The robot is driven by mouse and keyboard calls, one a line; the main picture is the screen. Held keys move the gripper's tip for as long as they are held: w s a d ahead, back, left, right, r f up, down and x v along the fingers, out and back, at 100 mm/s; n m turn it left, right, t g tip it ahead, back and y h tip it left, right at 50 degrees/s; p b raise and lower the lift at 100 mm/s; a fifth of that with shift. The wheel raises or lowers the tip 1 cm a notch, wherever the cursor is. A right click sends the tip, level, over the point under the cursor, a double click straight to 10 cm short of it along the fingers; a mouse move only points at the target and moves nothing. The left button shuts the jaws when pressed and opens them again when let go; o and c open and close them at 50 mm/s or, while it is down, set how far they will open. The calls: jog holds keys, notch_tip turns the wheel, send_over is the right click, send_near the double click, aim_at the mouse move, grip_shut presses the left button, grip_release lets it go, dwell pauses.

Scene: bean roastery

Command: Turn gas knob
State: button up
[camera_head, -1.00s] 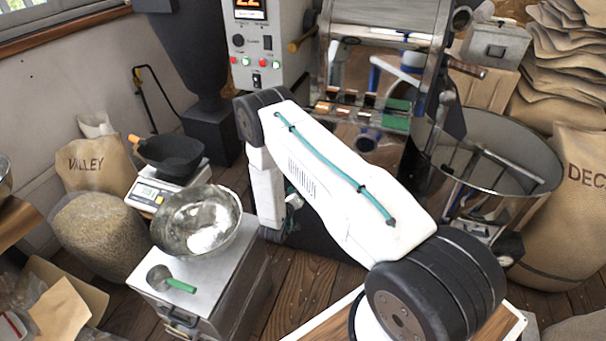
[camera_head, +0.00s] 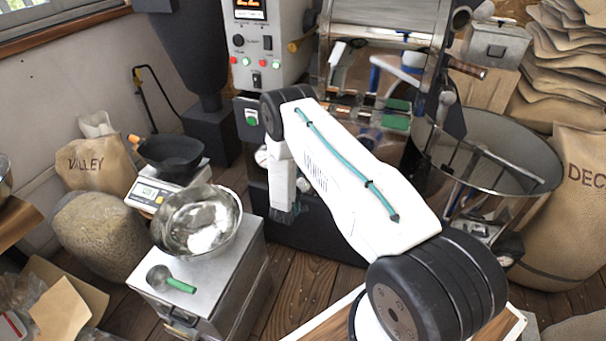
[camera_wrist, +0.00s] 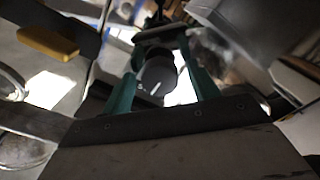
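A dark round knob with a white pointer line, which looks like the gas knob (camera_wrist: 158,76), shows in the wrist view between the two teal fingers of my gripper (camera_wrist: 160,50). Bright gaps show beside the knob, so the fingers look apart and not closed on it. In the head view my gripper (camera_head: 284,214) hangs low in front of the dark lower front of the roaster (camera_head: 340,225). The arm hides much of that front, and the knob cannot be made out there.
A white control panel (camera_head: 268,45) with lit buttons stands above. A steel cart (camera_head: 225,275) with a metal bowl (camera_head: 197,222) and green-handled scoop (camera_head: 172,282) is left of the arm. A round cooling bin (camera_head: 520,150) is at right.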

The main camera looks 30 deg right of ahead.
jog(key=c, duration=0.8)
jog(key=shift+m, duration=0.4)
jog(key=n, duration=3.3)
jog(key=shift+r, duration=0.1)
dwell(0.3)
